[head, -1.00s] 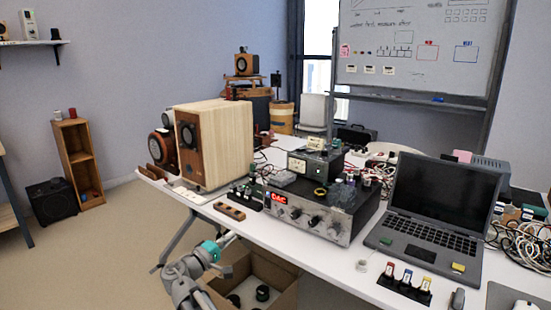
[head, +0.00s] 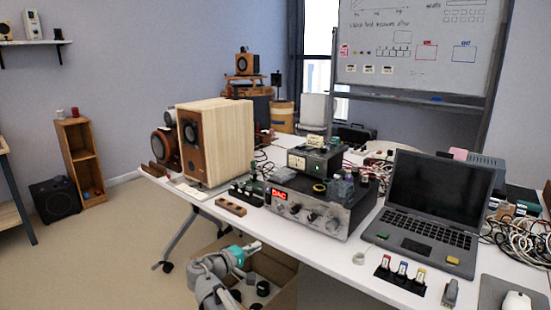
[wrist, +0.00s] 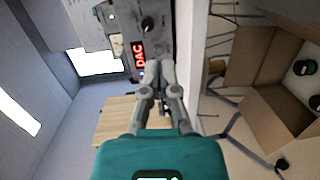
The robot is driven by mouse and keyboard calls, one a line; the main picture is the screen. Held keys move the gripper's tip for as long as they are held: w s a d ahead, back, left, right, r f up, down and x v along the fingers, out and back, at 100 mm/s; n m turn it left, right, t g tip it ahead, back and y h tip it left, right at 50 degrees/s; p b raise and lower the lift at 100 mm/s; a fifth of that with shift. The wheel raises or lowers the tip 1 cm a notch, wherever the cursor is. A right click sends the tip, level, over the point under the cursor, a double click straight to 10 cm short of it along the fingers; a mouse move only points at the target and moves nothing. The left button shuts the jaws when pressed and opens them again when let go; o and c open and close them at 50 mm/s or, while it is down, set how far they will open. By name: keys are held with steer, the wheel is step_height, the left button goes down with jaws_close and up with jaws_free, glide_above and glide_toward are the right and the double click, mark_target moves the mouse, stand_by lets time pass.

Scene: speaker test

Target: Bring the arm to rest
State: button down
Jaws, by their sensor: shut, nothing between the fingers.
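My gripper (head: 256,245) is in front of the white table's near edge, above the open cardboard box (head: 284,298) on the floor. Its fingers are together and empty. In the wrist view my gripper (wrist: 160,68) also shows its two grey fingers closed, with the teal body below them. The amplifier with the red DAC display (wrist: 138,55) shows behind the fingertips there. My arm is bent low at the bottom of the head view, and its lower part is cut off.
The white table (head: 325,250) holds a wooden speaker (head: 228,140), the amplifier (head: 312,208), a laptop (head: 440,195), a card holder (head: 400,278) and tangled cables (head: 520,240). A wooden shelf (head: 75,155) and a black box speaker (head: 55,200) stand left. Floor between is clear.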

steer(key=s+d+f+m+g+y, duration=0.35)
steer(key=d+f+g, duration=0.45)
steer(key=d, duration=0.7)
steer(key=s+d+f+m+g+y, duration=0.25)
steer(key=s+d+f+y, duration=0.2)
steer(key=s, duration=0.25)
steer(key=s+d+f+m+g+y, duration=0.2)
steer(key=s+d+f+m+y, duration=0.15)
steer(key=s+f, duration=0.2)
step_height(320, 180, up, 30)
steer(key=p, duration=2.9)
steer(key=shift+s+r+n+y, duration=0.15)
steer(key=shift+s+n+y, duration=0.2)
steer(key=shift+s+n, duration=0.1)
